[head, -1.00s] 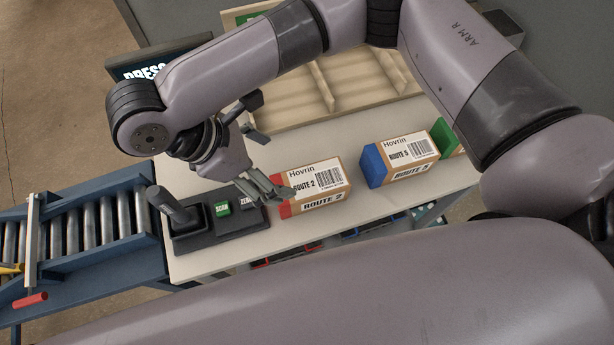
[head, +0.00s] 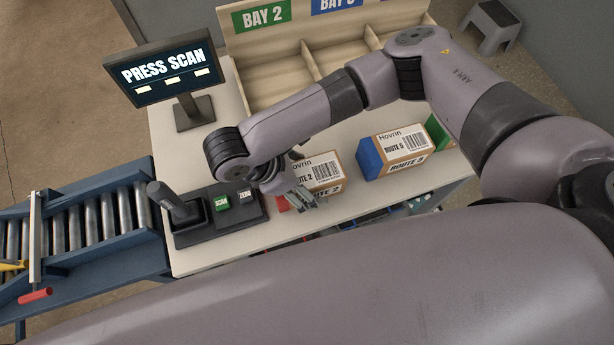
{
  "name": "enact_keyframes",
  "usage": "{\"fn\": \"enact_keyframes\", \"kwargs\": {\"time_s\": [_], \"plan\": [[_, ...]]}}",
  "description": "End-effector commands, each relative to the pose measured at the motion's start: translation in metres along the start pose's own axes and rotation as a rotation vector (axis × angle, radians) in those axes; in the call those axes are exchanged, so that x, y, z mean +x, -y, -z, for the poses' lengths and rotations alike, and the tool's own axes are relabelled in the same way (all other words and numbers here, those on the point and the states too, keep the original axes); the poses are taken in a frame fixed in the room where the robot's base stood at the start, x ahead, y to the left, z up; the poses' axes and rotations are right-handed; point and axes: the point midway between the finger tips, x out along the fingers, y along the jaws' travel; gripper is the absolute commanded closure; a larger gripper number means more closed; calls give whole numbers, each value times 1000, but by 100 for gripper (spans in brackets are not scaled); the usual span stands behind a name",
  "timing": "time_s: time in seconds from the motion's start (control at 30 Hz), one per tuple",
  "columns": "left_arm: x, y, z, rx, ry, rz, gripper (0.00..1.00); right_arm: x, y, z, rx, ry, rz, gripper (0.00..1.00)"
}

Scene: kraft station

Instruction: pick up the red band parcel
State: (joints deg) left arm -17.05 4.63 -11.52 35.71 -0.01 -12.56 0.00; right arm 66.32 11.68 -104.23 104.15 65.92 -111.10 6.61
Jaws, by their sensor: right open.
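The red band parcel is a brown box (head: 325,172) with a white label reading Hovrin and ROUTE 2. Its red end (head: 283,204) faces left. It stands on the pale table, partly hidden by my right gripper. My right gripper (head: 303,198) is open at the parcel's near left corner, in front of its red end. Whether the fingers touch the parcel cannot be told. My left gripper is not in view.
A blue band parcel (head: 394,153) and a green one (head: 438,132) stand to the right. A scanner pad with buttons (head: 221,204) lies left. A screen reading PRESS SCAN (head: 168,71) and a wooden bay rack (head: 270,72) stand behind. A roller conveyor (head: 82,222) is at far left.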

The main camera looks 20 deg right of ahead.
Motion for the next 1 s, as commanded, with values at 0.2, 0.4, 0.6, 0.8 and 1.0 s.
{"fn": "enact_keyframes", "kwargs": {"time_s": [0.2,0.4,0.6,0.8,1.0], "plan": [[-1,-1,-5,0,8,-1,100,6,0,0,0,-1,0,16],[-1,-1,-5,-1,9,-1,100,6,0,0,0,-1,0,24],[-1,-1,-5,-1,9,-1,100,5,0,0,0,-1,0,38],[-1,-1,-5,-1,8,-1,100,5,0,0,0,-1,0,51],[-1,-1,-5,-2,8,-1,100,6,0,0,0,-1,0,64]]}}
